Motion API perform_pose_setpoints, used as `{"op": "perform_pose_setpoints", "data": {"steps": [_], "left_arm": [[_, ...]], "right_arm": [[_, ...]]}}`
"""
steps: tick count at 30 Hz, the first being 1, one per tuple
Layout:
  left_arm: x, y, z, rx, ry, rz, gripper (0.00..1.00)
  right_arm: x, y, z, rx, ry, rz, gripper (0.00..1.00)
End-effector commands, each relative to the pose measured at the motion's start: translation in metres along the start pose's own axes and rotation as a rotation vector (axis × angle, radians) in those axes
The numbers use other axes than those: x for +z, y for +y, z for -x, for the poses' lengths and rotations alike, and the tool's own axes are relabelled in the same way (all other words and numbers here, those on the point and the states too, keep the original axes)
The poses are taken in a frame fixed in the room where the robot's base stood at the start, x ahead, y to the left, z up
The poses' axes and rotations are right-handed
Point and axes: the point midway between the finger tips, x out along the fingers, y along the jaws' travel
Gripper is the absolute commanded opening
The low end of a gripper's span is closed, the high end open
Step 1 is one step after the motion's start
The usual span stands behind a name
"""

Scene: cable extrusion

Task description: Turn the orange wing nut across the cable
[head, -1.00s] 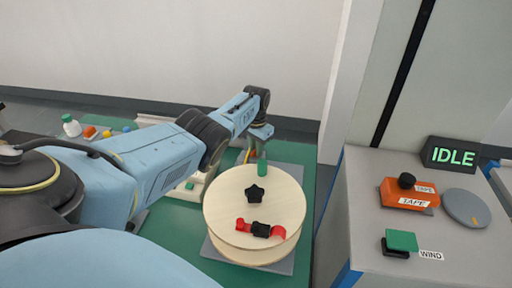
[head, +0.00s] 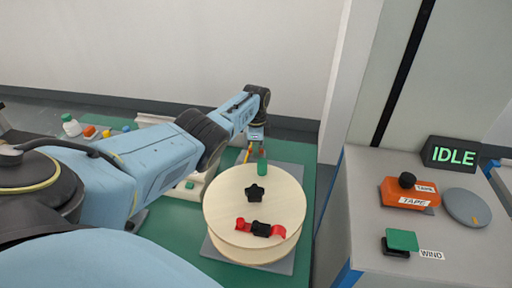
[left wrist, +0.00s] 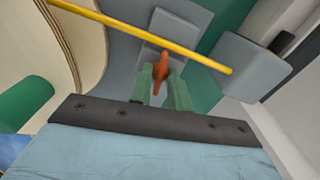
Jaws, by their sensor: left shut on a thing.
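The orange wing nut (left wrist: 161,72) stands between the green fingertips of my left gripper (left wrist: 162,88) in the left wrist view, and the gripper is shut on it. Its long side points roughly up the picture, at a steep angle to the yellow cable (left wrist: 130,31). The cable runs slantwise past the nut's far end; I cannot tell whether they touch. In the head view my left gripper (head: 255,152) points down behind the wooden spool (head: 225,205), with the nut barely visible there. My right gripper is not in view.
The spool bears a black star knob (head: 254,193) and a red and black clamp (head: 262,229). A green cylinder (head: 262,168) stands at its back edge. At right, a grey cabinet holds the orange TAPE unit (head: 408,193), green WIND button (head: 402,240) and IDLE display (head: 452,154).

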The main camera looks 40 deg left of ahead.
Motion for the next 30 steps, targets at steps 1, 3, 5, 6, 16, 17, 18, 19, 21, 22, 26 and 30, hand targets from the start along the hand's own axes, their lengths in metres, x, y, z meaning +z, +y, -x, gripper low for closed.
{"op": "perform_pose_setpoints", "data": {"steps": [1,3,5,6,16,17,18,19,21,22,26,30], "left_arm": [[0.0003,0.0003,-0.0006,0.001,-0.001,-0.029,0.0],[0.0004,0.0003,-0.0006,0.001,-0.001,-0.066,0.0],[0.0004,0.0003,-0.0005,0.001,-0.001,-0.093,0.0],[0.0004,0.0002,-0.0005,0.001,-0.001,-0.107,0.0],[0.0004,0.0002,-0.0003,0.001,-0.001,-0.169,0.0],[0.0004,0.0002,-0.0003,0.001,-0.001,-0.171,0.0],[0.0004,0.0002,-0.0003,0.001,-0.001,-0.172,0.0],[0.0004,0.0002,-0.0003,0.001,-0.001,-0.172,0.0],[0.0004,0.0002,-0.0003,0.001,-0.001,-0.172,0.0],[0.0004,0.0002,-0.0003,0.001,-0.001,-0.172,0.0],[0.0004,0.0002,-0.0003,0.001,-0.001,-0.172,0.0],[0.0003,0.0002,-0.0003,0.001,-0.001,-0.171,0.31]], "right_arm": [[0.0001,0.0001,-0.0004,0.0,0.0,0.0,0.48],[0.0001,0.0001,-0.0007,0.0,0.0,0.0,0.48],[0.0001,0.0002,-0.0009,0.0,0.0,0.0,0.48],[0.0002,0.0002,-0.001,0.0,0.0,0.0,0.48],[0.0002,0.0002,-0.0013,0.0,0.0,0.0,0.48],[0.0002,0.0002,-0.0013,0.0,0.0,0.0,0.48],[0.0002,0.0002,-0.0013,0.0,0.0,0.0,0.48],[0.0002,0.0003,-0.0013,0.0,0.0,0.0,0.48],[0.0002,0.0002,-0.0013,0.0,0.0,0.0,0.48],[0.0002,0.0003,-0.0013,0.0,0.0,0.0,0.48],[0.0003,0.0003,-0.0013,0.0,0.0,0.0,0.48],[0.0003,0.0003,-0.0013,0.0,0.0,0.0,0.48]]}}
